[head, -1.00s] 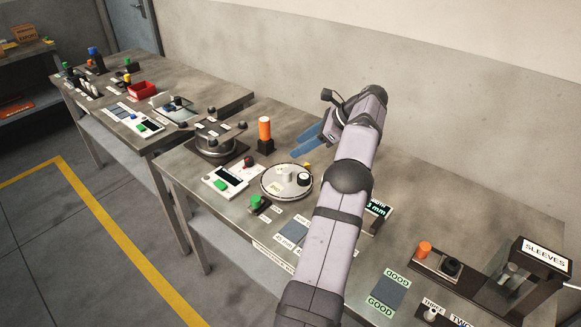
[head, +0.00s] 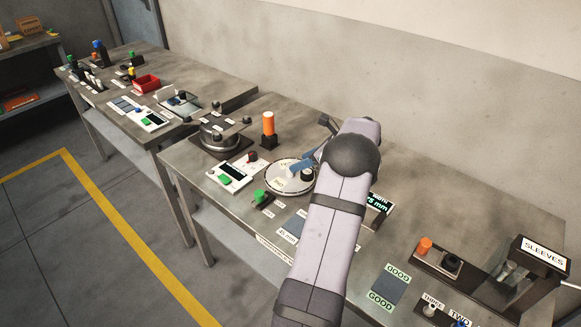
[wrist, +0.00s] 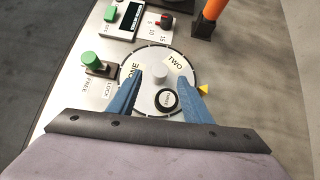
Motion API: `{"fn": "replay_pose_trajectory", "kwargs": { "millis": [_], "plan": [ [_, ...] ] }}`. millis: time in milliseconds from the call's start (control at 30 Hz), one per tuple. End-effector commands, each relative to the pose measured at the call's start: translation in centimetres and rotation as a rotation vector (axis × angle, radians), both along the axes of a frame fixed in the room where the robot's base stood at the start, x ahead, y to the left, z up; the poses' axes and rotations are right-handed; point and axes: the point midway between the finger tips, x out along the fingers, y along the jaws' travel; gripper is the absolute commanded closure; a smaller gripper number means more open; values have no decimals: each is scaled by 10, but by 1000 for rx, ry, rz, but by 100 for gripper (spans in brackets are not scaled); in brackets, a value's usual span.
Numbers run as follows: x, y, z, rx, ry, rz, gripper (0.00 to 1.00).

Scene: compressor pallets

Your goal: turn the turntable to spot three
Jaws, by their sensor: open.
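The turntable (head: 279,182) is a round pale disc on the near bench, partly hidden by my gripper in the head view. A third label is not visible.
A green-knobbed lever (wrist: 93,62) with FREE and LOCK labels stands left of the disc. An orange cylinder (head: 268,125) stands upright behind it. A panel with a small display (head: 233,174) lies to the left, and a readout box (head: 378,207) to the right.

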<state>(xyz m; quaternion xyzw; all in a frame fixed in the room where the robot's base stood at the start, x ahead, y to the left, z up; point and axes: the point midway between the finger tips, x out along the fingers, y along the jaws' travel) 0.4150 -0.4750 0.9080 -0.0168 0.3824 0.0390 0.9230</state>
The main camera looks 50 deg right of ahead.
Motion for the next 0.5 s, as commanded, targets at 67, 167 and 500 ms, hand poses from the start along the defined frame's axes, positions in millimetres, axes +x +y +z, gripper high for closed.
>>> {"fn": "replay_pose_trajectory", "kwargs": {
  "millis": [67,167,500],
  "plan": [
    [4,1,-4,3,0,3,55],
    [11,2,-10,1,1,3,55],
    [41,5,-40,3,0,3,55]
  ]
}}
